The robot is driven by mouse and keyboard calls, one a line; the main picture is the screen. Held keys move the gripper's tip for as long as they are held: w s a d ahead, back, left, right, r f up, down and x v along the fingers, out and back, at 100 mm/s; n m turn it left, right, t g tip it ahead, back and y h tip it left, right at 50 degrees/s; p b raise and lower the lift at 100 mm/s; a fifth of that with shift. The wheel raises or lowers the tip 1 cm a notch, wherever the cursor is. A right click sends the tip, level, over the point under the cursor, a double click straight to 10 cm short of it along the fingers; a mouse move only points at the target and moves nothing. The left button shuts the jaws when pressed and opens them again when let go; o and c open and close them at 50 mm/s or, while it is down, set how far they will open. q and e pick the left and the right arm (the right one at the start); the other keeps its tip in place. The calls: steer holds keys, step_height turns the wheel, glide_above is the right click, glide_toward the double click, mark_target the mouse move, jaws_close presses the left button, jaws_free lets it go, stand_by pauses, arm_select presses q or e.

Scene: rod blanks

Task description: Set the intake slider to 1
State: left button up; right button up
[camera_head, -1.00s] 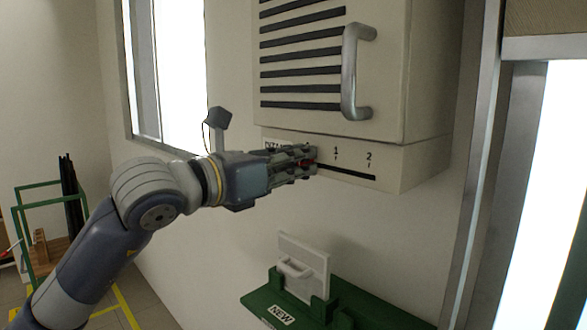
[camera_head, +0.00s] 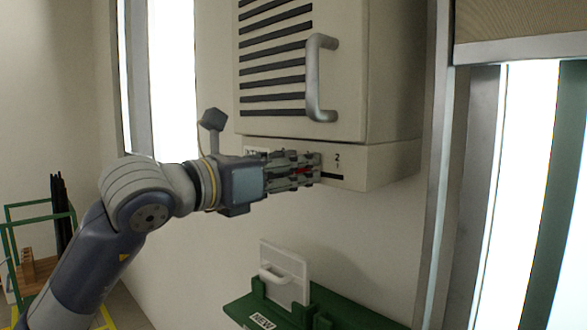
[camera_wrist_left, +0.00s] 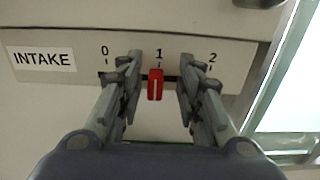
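The intake slider is a red knob with a pale line (camera_wrist_left: 155,84); it also shows in the head view (camera_head: 303,170), partly hidden by the fingers. It sits in a dark slot under the marks 0, 1 and 2, almost directly below the 1. My left gripper (camera_wrist_left: 158,80) is open, with one finger on each side of the knob and a visible gap on both sides. In the head view my left gripper (camera_head: 317,170) reaches the cabinet's lower panel and covers the 0 and 1. My right gripper is not in view.
A white INTAKE label (camera_wrist_left: 41,59) is left of the scale. The cabinet (camera_head: 388,80) has a metal handle (camera_head: 313,80) above the slider panel. Below stands a green fixture (camera_head: 345,313) holding a white plate with a handle (camera_head: 285,272). A metal frame (camera_head: 435,150) is to the right.

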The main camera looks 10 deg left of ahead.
arm_select(q)
steer(key=v, duration=1.2)
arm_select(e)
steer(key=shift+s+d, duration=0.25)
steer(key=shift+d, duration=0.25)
arm_select(q)
steer(key=shift+d+f, duration=0.1)
